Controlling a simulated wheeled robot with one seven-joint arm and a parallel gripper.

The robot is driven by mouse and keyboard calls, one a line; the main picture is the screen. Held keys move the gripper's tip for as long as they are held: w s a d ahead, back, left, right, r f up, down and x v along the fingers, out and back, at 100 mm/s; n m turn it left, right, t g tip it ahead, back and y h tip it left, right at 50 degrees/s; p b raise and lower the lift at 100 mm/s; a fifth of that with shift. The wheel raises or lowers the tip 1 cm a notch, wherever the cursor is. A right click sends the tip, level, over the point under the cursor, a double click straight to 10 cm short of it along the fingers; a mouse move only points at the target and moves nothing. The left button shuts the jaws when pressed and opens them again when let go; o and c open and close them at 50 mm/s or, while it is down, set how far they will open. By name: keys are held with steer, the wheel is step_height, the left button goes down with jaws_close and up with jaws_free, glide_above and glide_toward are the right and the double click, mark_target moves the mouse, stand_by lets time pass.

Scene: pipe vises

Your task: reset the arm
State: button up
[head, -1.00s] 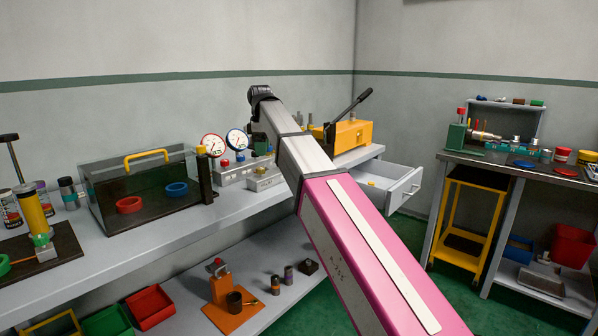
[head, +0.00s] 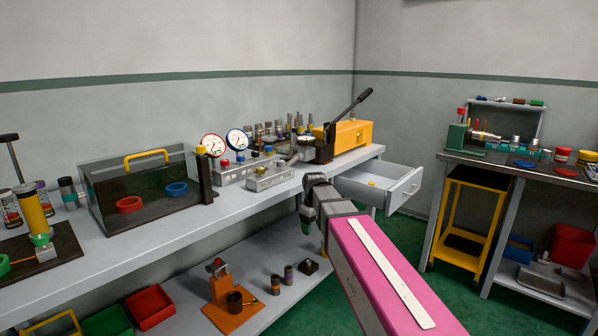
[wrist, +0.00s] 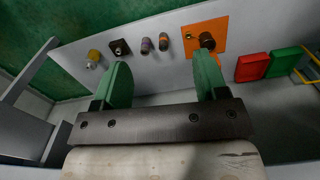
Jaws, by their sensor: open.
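My gripper shows in the wrist view (wrist: 163,84) with its two green fingers wide apart and nothing between them. In the head view my gripper (head: 306,222) hangs at the end of my pink and grey arm, in front of the bench's front edge and left of the open drawer (head: 385,186). It points down toward the lower shelf (head: 262,312) and is apart from everything there. My wrist and forearm hide part of the gripper in the head view.
The bench (head: 235,208) carries a smoked box (head: 138,205), two gauges and a yellow press (head: 350,135). The lower shelf holds an orange plate (head: 238,318), small cylinders and a red bin (head: 150,306). A second bench (head: 515,165) and yellow cart (head: 467,225) stand right, with green floor between.

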steer(key=s+d+f+m, duration=0.8)
steer(key=s+d+f, duration=0.5)
steer(key=s+f, duration=0.2)
step_height(320, 180, down, 3)
steer(key=shift+s+d+r+m, duration=0.2)
steer(key=shift+s+d+m, duration=0.1)
steer(key=shift+s+d, duration=0.1)
steer(key=shift+c, duration=0.3)
